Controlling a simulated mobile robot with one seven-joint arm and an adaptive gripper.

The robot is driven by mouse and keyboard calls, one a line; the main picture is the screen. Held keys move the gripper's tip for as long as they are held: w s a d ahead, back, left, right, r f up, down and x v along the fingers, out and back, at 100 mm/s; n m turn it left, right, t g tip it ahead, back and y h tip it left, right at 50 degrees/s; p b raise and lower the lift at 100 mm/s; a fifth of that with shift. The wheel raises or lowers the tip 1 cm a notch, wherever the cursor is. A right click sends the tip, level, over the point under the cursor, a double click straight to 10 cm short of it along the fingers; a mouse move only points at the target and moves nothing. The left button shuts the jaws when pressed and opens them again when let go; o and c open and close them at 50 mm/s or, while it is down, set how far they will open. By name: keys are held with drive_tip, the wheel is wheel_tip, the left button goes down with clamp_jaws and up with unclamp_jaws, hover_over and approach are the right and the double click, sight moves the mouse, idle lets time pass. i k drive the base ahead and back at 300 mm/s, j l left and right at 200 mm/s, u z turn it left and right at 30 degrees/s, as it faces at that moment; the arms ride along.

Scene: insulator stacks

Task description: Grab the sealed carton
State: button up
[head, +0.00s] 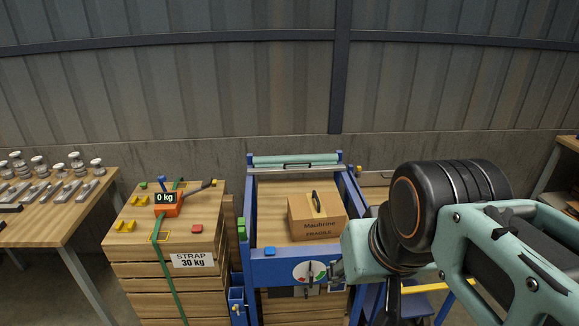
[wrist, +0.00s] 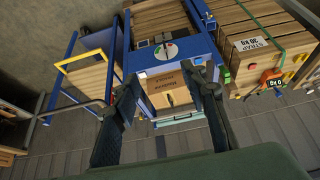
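The sealed carton (head: 312,228) is a brown box marked "Maubrine FRAGILE" with a dark handle on a pale strip along its top. It sits on the wooden deck (head: 270,205) inside a blue frame. In the wrist view the carton (wrist: 160,84) appears upside down, beyond and between my fingers. My gripper (wrist: 167,82) is open and empty, its two dark fingers wide apart. It is apart from the carton; the exact distance is hard to tell. In the head view my arm covers the area right of the carton, and the fingers are mostly hidden.
The blue frame (head: 291,268) has a front panel with a dial and a teal roller (head: 297,160) at the back. A strapped wooden crate (head: 140,245) with an orange "0 kg" scale (head: 168,206) stands left. A bench (head: 50,222) with metal parts is farther left.

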sight(315, 215)
drive_tip(key=i+j+z, duration=0.25)
drive_tip(key=i+j, duration=0.15)
drive_tip(key=j, duration=0.25)
drive_tip(key=i+j+z, duration=0.15)
drive_tip(key=j, duration=0.25)
drive_tip(key=i+j+z, duration=0.1)
drive_tip(key=j, duration=0.25)
drive_tip(key=i, duration=0.1)
